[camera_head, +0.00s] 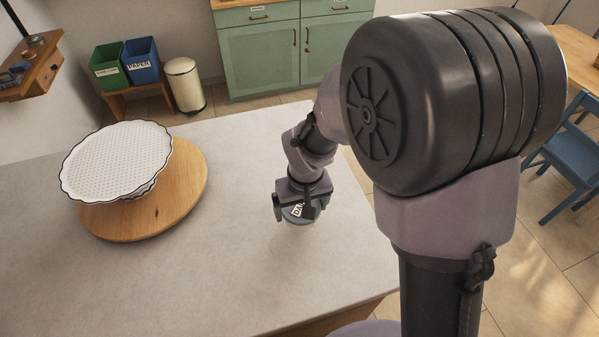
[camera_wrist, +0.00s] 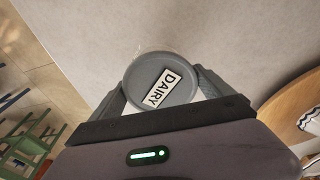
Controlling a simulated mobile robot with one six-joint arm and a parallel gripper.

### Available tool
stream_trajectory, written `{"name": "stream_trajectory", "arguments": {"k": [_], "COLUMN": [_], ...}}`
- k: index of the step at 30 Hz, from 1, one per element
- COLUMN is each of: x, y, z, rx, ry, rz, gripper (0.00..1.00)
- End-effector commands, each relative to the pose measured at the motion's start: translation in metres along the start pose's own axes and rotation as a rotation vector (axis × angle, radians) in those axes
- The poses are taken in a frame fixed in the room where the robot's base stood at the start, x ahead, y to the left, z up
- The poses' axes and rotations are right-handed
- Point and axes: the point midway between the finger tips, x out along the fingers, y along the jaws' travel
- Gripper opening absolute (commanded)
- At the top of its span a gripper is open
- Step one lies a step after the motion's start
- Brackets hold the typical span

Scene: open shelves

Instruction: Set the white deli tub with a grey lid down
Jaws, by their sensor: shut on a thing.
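The deli tub (camera_wrist: 155,78) shows in the wrist view with its round grey lid and a white label reading DAIRY. My gripper (camera_wrist: 160,92) is shut on it, with one finger on each side of the lid. In the head view my gripper (camera_head: 299,205) points down over the counter (camera_head: 250,285), near its right edge. Only part of the tub's grey lid and label (camera_head: 297,211) shows there.
A round wooden board (camera_head: 185,205) holds a white scalloped dish (camera_head: 118,160) on the counter's left. The counter between board and gripper is clear. Green and blue bins (camera_head: 142,62), a cream pedal bin (camera_head: 184,85) and a green cabinet (camera_head: 262,60) stand beyond. A blue chair (camera_head: 570,150) is at right.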

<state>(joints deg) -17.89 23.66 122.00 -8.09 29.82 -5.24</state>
Motion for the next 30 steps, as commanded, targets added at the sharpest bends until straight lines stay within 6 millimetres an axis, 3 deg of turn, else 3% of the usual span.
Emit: {"name": "stream_trajectory", "arguments": {"k": [3, 8, 19, 20, 27, 30], "x": [0.004, 0.038, 0.042, 0.041, 0.040, 0.028], "y": [0.003, 0.003, 0.003, 0.003, 0.003, 0.003], "z": [-0.013, -0.008, -0.007, -0.007, -0.007, -0.009], "rx": [0.000, -0.002, -0.001, -0.001, -0.001, -0.001], "ry": [0.000, -0.002, 0.001, 0.000, 0.000, 0.002], "rz": [0.000, 0.000, 0.000, 0.000, 0.000, 0.000], "gripper": [0.34, 0.34, 0.34, 0.97, 1.00, 1.00]}}
